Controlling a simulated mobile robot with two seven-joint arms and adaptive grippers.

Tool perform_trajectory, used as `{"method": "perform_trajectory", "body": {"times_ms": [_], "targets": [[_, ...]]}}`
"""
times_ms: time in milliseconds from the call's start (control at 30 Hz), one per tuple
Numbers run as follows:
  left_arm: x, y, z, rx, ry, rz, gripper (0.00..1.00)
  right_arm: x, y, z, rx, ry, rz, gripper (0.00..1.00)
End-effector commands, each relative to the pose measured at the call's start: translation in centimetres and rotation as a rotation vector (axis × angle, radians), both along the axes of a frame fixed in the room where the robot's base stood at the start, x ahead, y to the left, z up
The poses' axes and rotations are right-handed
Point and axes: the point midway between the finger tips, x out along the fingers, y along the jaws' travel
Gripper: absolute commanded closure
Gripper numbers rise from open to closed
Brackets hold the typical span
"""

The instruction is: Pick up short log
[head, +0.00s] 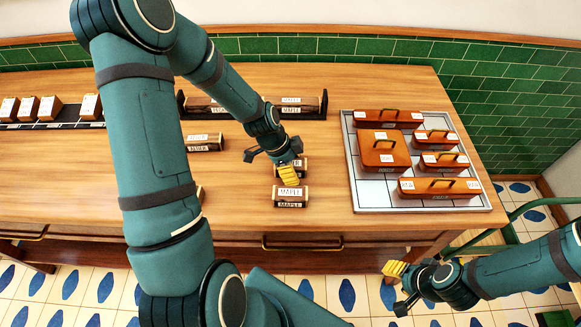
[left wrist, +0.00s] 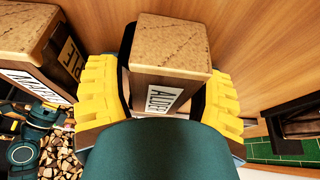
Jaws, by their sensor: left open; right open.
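A short wooden log with a white label, which seems to read ALDER (left wrist: 165,78), stands between the yellow fingers of my left gripper (left wrist: 160,102). The fingers are open, one on each side of it; I cannot tell if they touch it. In the head view my left gripper (head: 288,174) is low over the table and partly covers this log (head: 302,165). A short log labelled MAPLE (head: 290,193) stands just in front, and shows at the left in the left wrist view (left wrist: 38,50). My right gripper (head: 394,288) is open and empty, off the table's front.
A longer log (head: 205,142) lies to the left, and a black rack (head: 322,106) holds logs behind. A white-tiled tray (head: 358,190) with handled wooden boxes (head: 384,150) is at right. Several blocks (head: 50,107) stand on a dark rail at far left. Bare table lies between.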

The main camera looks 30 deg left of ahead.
Motion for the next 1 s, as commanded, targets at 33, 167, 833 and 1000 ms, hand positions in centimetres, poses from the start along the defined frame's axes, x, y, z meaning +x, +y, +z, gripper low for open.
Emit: {"method": "perform_trajectory", "body": {"times_ms": [33,167,833,1000], "targets": [[-0.01,0.0,-0.09,0.0,0.0,0.0,0.33,0.0,-0.01,-0.13,0.0,0.0,0.0,0.53],[-0.01,0.01,-0.18,0.0,0.0,0.0,0.33,0.0,0.0,-0.29,0.0,0.0,0.0,0.53],[0.0,0.03,-0.2,0.0,0.0,0.0,0.91,0.0,0.0,-0.31,0.0,0.0,0.0,0.53],[0.01,0.04,-0.15,0.001,0.0,0.0,0.91,0.0,0.0,-0.23,0.0,0.0,0.0,0.53]]}}
